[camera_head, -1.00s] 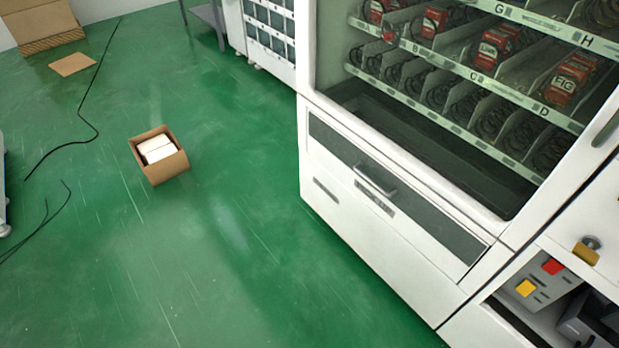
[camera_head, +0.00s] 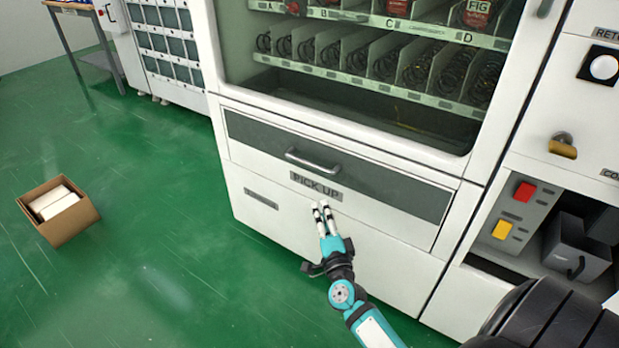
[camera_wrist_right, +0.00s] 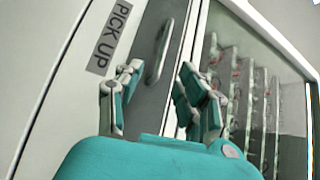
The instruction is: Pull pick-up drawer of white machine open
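The pick-up drawer (camera_head: 400,190) is a dark panel low on the white machine (camera_head: 390,270), and it is shut. Its grey bar handle (camera_head: 312,162) sits above a "PICK UP" label (camera_head: 316,186). My right gripper (camera_head: 322,207) is just below the label in the head view, in front of the machine. In the right wrist view my right gripper (camera_wrist_right: 160,72) has its fingers spread and empty. The handle (camera_wrist_right: 160,52) shows beyond the gap between the fingertips, apart from them. My left gripper is not in view.
An open cardboard box (camera_head: 58,210) with white contents stands on the green floor at left. To the right is a panel with red and yellow buttons (camera_head: 524,191) and a padlock (camera_head: 562,146). Floor between the box and machine is clear.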

